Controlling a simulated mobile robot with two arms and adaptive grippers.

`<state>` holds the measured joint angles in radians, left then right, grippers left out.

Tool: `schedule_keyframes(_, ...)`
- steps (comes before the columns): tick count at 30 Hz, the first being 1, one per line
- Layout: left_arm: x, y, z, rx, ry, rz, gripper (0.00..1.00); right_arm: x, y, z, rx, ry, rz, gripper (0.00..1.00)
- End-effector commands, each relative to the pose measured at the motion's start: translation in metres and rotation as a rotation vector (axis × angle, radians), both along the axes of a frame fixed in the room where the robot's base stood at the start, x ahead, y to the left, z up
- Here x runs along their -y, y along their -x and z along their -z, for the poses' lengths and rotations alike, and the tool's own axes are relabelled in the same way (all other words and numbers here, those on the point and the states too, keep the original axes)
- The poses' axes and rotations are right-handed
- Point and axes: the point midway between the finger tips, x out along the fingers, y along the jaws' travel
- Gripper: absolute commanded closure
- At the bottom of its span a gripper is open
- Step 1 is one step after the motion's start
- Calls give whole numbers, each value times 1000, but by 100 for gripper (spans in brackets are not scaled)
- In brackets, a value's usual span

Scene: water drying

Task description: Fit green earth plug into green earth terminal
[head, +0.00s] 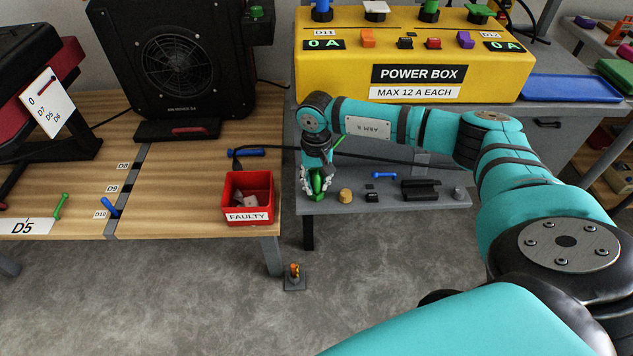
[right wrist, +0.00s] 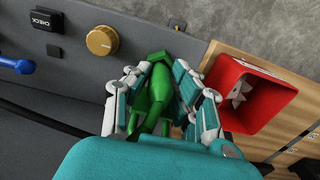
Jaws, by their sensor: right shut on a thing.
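My right gripper (head: 315,190) is shut on the green earth plug (head: 317,184), low over the left end of the grey shelf. In the right wrist view the plug (right wrist: 153,100) lies between the two fingers (right wrist: 160,95). A flat green piece (right wrist: 147,64), which looks like the green earth terminal, shows just beyond the plug at the shelf's edge. The plug and this piece overlap in the picture, and I cannot tell whether the plug is inside it. The fingers hide part of both. My left gripper is not in view.
The red FAULTY bin (head: 247,199) stands close on the left, on the wooden bench (head: 190,180). The yellow power box (head: 415,50) is behind.

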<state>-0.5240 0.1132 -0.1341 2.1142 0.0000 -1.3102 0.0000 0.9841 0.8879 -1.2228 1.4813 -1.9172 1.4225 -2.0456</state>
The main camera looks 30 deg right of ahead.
Motion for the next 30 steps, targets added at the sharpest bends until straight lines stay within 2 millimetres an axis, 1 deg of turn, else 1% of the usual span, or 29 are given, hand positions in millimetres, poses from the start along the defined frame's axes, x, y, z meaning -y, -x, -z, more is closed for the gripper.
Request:
schedule_keyframes(8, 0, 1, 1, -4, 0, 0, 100, 0, -1, 1, 3, -1, 0, 100)
schedule_keyframes(13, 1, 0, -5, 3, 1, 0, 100, 0, 0, 3, 3, -1, 0, 100)
schedule_keyframes(14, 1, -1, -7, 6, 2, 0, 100, 0, 0, 2, 3, -1, 0, 76)
schedule_keyframes(18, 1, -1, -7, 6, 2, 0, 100, 0, 0, 2, 2, -1, 0, 57)
schedule_keyframes(19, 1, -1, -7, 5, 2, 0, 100, 0, 0, 2, 2, -1, 0, 55)
schedule_keyframes(29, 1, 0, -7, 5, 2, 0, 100, 0, 0, 0, 2, -1, 0, 55)
schedule_keyframes(30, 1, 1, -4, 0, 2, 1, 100, 0, 0, -2, 2, -1, 1, 55)
